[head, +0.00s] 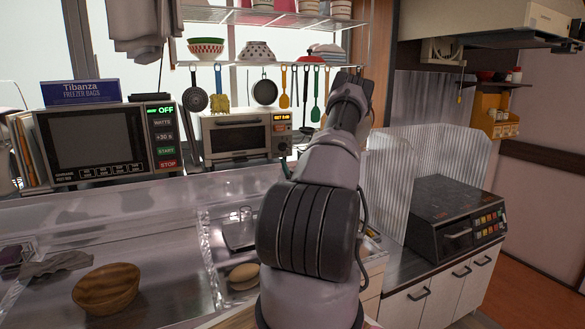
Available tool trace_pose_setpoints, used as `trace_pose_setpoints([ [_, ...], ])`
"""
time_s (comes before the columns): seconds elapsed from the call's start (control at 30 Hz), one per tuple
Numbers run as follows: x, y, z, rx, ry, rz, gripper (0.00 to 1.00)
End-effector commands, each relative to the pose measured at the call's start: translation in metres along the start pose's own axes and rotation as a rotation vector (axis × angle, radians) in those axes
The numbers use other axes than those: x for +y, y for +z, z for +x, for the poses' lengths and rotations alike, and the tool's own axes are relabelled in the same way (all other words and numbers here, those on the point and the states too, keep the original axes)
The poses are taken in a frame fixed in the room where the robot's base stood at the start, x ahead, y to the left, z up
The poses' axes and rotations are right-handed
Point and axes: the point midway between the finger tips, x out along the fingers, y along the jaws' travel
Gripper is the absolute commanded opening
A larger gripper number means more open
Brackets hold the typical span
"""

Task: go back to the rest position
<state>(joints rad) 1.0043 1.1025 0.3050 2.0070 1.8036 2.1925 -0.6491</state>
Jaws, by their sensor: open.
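My arm rises through the middle of the head view, stretched forward and up over the counter. My gripper (348,76) is at its far end, in front of the hanging utensils and below the wire shelf. It is small and seen from behind, partly hidden by my own wrist. It is open, and nothing shows held in it.
A wooden bowl (106,288) stands in the steel sink area at the left. A microwave (95,145) and a toaster oven (236,137) stand at the back. Ribbed clear panels (393,185) and a dark appliance (452,208) are right of my arm. A wire shelf (265,17) hangs above.

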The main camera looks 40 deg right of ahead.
Motion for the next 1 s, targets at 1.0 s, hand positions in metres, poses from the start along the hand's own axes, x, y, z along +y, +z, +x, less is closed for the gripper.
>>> trace_pose_setpoints([
  [1.0,0.231,0.065,0.025,0.122,0.687,-0.118,0.8],
])
